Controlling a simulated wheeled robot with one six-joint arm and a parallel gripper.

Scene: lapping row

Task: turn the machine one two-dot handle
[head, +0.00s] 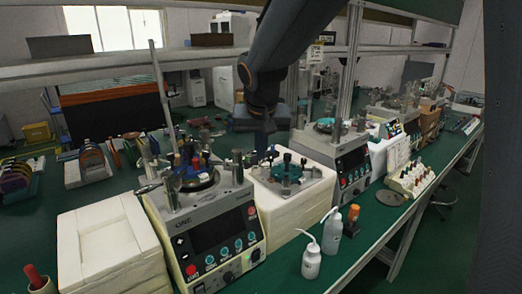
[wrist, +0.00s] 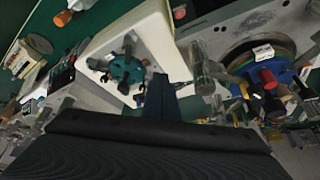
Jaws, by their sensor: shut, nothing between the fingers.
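Machine one (head: 210,230), a pale unit with "ONE" on its front panel, stands left of centre in the head view. Its round top (head: 190,185) carries blue, red and dark parts, which also show at the right of the wrist view (wrist: 265,75). Upright metal cylinders (head: 238,166) stand around that top; one shows near my gripper in the wrist view (wrist: 203,72). I cannot make out dot marks on any handle. My gripper (head: 262,148) is shut and empty, pointing down behind and right of machine one, near the white box with the teal disc.
The white box with the teal disc (head: 287,174) stands right of machine one; the disc also shows in the wrist view (wrist: 126,69). A second machine (head: 350,165) stands beyond. Two white bottles (head: 332,232) stand at the front edge. White boxes (head: 100,245) stand left.

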